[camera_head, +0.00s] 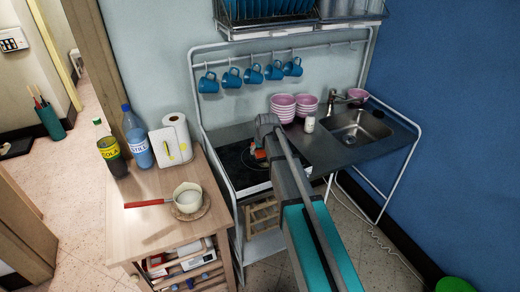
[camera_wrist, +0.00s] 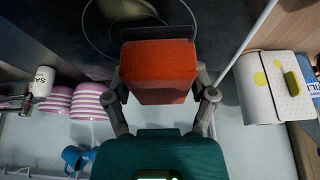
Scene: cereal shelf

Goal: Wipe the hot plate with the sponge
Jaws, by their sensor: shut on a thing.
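The sponge (camera_wrist: 160,70) is an orange-red block between the two fingers of my gripper (camera_wrist: 161,84) in the wrist view. My gripper is shut on its sides. The black hot plate (camera_head: 233,163) is set in the counter at the centre of the head view, and it fills the upper part of the wrist view (camera_wrist: 215,25). The sponge is over the hot plate, and a small orange part of it shows in the head view. I cannot tell whether it touches the surface. A blurred pale patch (camera_wrist: 125,10) shows on the plate beyond the sponge, inside a ring marking.
Pink bowls (camera_head: 284,107), a white shaker (camera_head: 310,125) and the sink (camera_head: 358,130) stand to the right. Blue mugs (camera_head: 253,75) hang above. A wooden cart (camera_head: 135,235) at the left holds bottles, a paper roll (camera_head: 172,140) and a red-handled pan (camera_head: 187,197).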

